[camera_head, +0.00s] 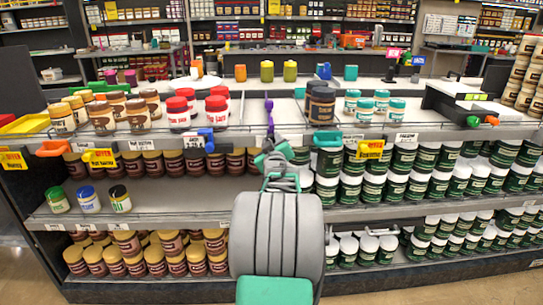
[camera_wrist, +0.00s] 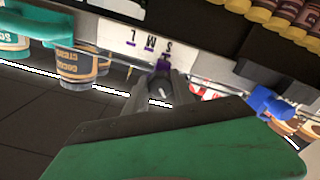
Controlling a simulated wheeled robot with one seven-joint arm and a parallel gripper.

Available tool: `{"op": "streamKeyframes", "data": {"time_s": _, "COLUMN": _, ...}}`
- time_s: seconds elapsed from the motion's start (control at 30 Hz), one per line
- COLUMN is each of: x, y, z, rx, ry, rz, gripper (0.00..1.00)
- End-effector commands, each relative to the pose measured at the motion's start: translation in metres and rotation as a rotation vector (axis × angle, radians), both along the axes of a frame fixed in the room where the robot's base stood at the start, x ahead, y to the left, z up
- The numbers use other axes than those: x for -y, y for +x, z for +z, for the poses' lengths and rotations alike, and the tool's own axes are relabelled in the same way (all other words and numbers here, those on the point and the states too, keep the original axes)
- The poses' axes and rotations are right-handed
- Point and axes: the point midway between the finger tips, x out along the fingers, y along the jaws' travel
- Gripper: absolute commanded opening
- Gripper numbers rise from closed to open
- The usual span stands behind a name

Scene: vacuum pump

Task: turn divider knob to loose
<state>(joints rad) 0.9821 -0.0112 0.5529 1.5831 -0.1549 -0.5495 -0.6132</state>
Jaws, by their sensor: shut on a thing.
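A purple divider (camera_head: 269,112) stands up at the shelf front in the head view, above my gripper (camera_head: 274,150). In the wrist view a small purple knob (camera_wrist: 162,65) shows between the fingertips of my gripper (camera_wrist: 160,84). The fingers are shut on the knob, which they partly hide. Beside the knob is a white label plate (camera_wrist: 140,40) with the letters L, M and S and purple marks, upside down in this view. I cannot tell clearly which letter the knob points to.
A blue knob (camera_head: 207,138) sits on the shelf edge left of my gripper and a teal knob (camera_head: 327,138) to the right. Red-lidded jars (camera_head: 178,114) and dark-lidded jars (camera_head: 320,104) stand on either side of the divider. Lower shelves hold many jars (camera_head: 328,188).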

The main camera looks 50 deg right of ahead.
Motion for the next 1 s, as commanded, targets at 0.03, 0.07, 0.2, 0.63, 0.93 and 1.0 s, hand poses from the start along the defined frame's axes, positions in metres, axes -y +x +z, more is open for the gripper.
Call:
{"op": "streamKeyframes", "data": {"time_s": 0.03, "x": -0.0001, "y": -0.0002, "z": -0.0083, "rx": -0.03, "ry": -0.03, "rz": -0.001, "gripper": 0.0}}
{"op": "streamKeyframes", "data": {"time_s": 0.07, "x": -0.0001, "y": -0.0002, "z": -0.0084, "rx": -0.052, "ry": -0.047, "rz": 0.0, "gripper": 0.0}}
{"op": "streamKeyframes", "data": {"time_s": 0.2, "x": -0.0001, "y": -0.0004, "z": -0.0085, "rx": -0.152, "ry": -0.134, "rz": -0.001, "gripper": 0.0}}
{"op": "streamKeyframes", "data": {"time_s": 0.63, "x": 0.0001, "y": -0.0003, "z": -0.005, "rx": -0.425, "ry": -0.371, "rz": 0.0, "gripper": 0.0}}
{"op": "streamKeyframes", "data": {"time_s": 0.93, "x": 0.0002, "y": -0.0001, "z": -0.0022, "rx": -0.528, "ry": -0.461, "rz": 0.001, "gripper": 0.0}}
{"op": "streamKeyframes", "data": {"time_s": 1.0, "x": 0.0002, "y": -0.0001, "z": -0.0018, "rx": -0.539, "ry": -0.471, "rz": 0.001, "gripper": 0.0}}
